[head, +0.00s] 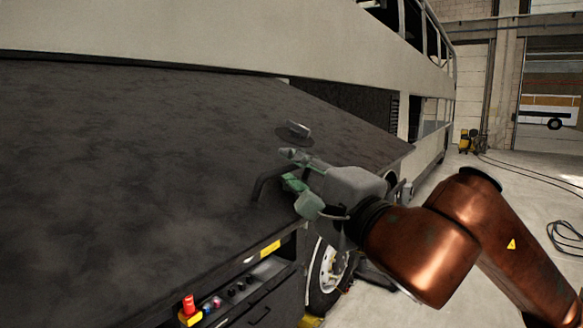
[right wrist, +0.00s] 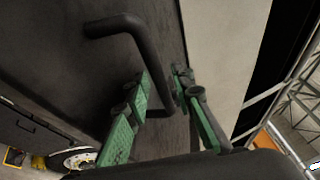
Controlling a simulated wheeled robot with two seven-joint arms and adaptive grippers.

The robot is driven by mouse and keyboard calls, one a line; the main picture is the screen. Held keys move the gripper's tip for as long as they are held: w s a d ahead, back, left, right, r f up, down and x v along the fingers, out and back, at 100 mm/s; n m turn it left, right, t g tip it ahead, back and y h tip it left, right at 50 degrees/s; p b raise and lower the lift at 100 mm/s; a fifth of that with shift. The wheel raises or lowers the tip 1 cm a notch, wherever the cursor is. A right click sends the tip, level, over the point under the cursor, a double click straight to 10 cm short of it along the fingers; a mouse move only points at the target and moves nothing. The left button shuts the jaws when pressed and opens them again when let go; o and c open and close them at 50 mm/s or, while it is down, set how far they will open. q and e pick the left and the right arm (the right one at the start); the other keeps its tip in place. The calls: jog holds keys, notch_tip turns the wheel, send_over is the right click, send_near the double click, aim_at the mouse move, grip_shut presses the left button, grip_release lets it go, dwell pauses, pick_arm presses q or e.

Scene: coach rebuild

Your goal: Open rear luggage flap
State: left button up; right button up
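The luggage flap (head: 140,170) is a big dark grey panel on the side of a pale coach. It stands tilted out from the body, its lower edge raised, with dark space and a control panel below it. A black bar handle (head: 262,184) sits near its outer edge. My right gripper (head: 290,168), grey with green fingers, is at this handle. Exact contact is partly hidden. My left gripper is not in view.
A small dark latch-like piece (head: 293,131) sits on the flap above the gripper. Below the flap are a red knob (head: 189,304) and a wheel (head: 328,270). The concrete floor (head: 525,235) at right is mostly open, with a black cable (head: 568,235) lying there.

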grip_shut()
dwell(0.4)
